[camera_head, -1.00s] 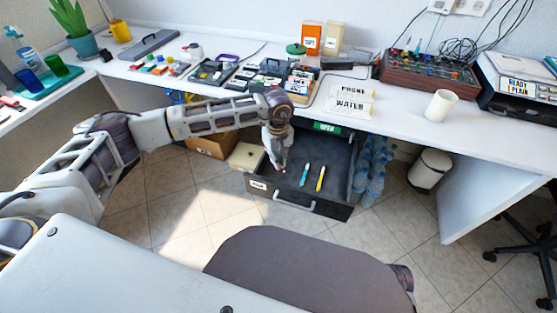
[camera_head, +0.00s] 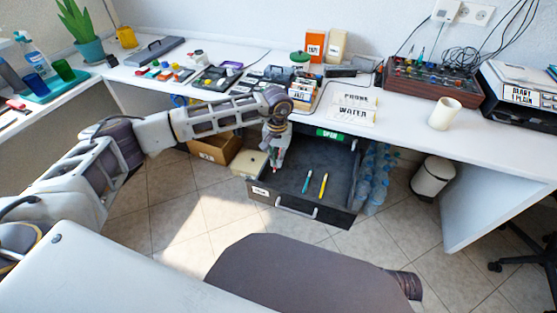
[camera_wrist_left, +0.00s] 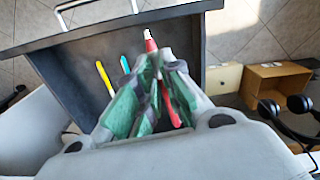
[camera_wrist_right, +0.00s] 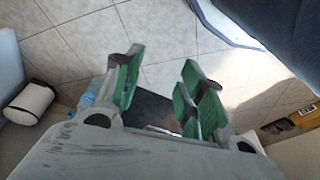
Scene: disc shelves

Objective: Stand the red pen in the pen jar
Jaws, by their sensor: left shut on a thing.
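The red pen (camera_wrist_left: 150,44) is held in my left gripper (camera_wrist_left: 158,80), which is shut on it. Its pale end sticks out past the fingertips in the left wrist view. In the head view my left gripper (camera_head: 276,160) points down over the left part of the open drawer (camera_head: 262,191); the pen shows only as a small red spot there. A white cylindrical cup, seemingly the pen jar (camera_head: 444,114), stands upright on the desk at the right. Its inside is not clearly visible. My right gripper (camera_wrist_right: 160,92) is open and empty in the right wrist view.
A teal pen (camera_head: 307,182) and a yellow pen (camera_head: 323,184) lie in the drawer. The labelled cards (camera_head: 354,108) lie left of the cup, and the control box (camera_head: 432,80) stands behind it. Water bottles (camera_head: 376,178) and a bin (camera_head: 433,178) stand below the desk.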

